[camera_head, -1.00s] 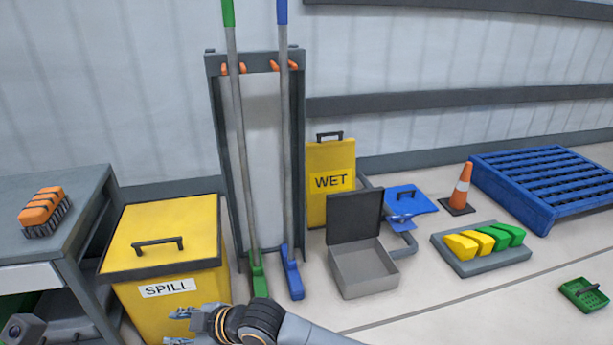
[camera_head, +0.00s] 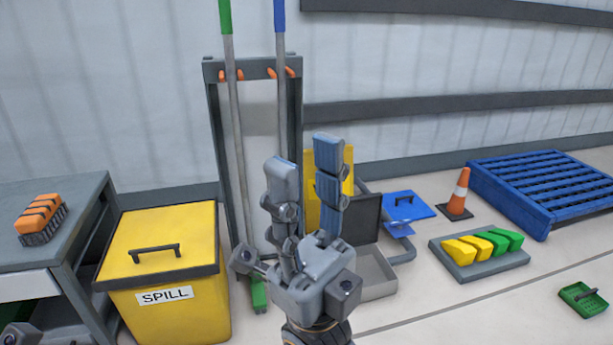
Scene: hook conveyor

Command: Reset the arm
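My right gripper (camera_head: 306,158) stands upright in the lower middle of the head view. Its fingers point up and are spread apart, with the thumb out to the left. Nothing is between them, so it is open and empty. It hides the lower blue-handled tool, part of the yellow sign and part of the grey box. At the bottom left corner a small grey piece (camera_head: 18,336) shows, which looks like part of my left gripper. Its fingers are out of the picture.
A yellow SPILL bin (camera_head: 165,250) and a grey table (camera_head: 80,195) with an orange brush (camera_head: 40,220) stand left. A tool rack (camera_head: 214,130) is behind. An open grey box (camera_head: 375,270), cone (camera_head: 459,195), blue pallet (camera_head: 540,180) and block tray (camera_head: 480,265) lie right.

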